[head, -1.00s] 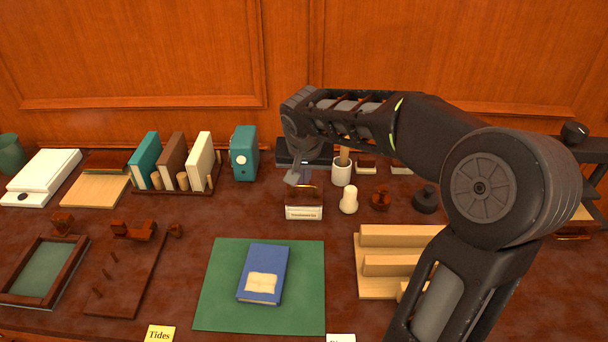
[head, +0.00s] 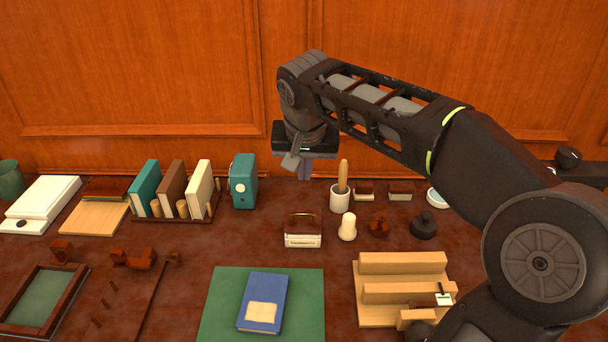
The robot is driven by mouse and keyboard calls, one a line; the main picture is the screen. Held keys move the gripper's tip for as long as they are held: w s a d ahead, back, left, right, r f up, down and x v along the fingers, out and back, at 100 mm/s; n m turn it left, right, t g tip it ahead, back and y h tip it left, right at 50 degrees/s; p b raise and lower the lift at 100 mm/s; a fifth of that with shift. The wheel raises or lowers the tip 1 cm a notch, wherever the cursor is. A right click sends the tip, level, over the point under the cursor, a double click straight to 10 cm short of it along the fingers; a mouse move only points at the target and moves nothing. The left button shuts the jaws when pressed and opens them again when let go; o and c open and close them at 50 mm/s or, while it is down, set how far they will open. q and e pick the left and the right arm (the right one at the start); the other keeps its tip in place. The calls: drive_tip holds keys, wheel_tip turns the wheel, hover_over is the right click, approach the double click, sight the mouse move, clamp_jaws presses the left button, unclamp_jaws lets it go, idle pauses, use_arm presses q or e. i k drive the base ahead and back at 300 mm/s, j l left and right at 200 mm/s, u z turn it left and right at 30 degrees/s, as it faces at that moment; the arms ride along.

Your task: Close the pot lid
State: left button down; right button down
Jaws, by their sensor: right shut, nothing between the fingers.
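My right gripper (head: 301,168) hangs fingers-down near the back of the desk. It is shut with nothing held, above and behind a small container (head: 303,230) with a pale labelled front and a glossy brown top. I cannot tell whether that top is a lid standing open. To its right are a white cup (head: 340,202) with a wooden stick, a cream rounded piece (head: 347,228) and a dark round piece (head: 423,226). A pale round dish (head: 437,197) is partly hidden by my right arm. Which of these is the pot is unclear. My left gripper is out of view.
A teal box (head: 243,182) and a rack of upright books (head: 172,188) stand left of the gripper. A blue book (head: 262,302) lies on a green mat (head: 218,305) in front. A wooden stepped stand (head: 404,262) is at right. The panelled wall is close behind.

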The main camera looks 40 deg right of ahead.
sight(298, 219)
drive_tip(key=k+j, duration=0.8)
drive_tip(key=j, duration=0.1)
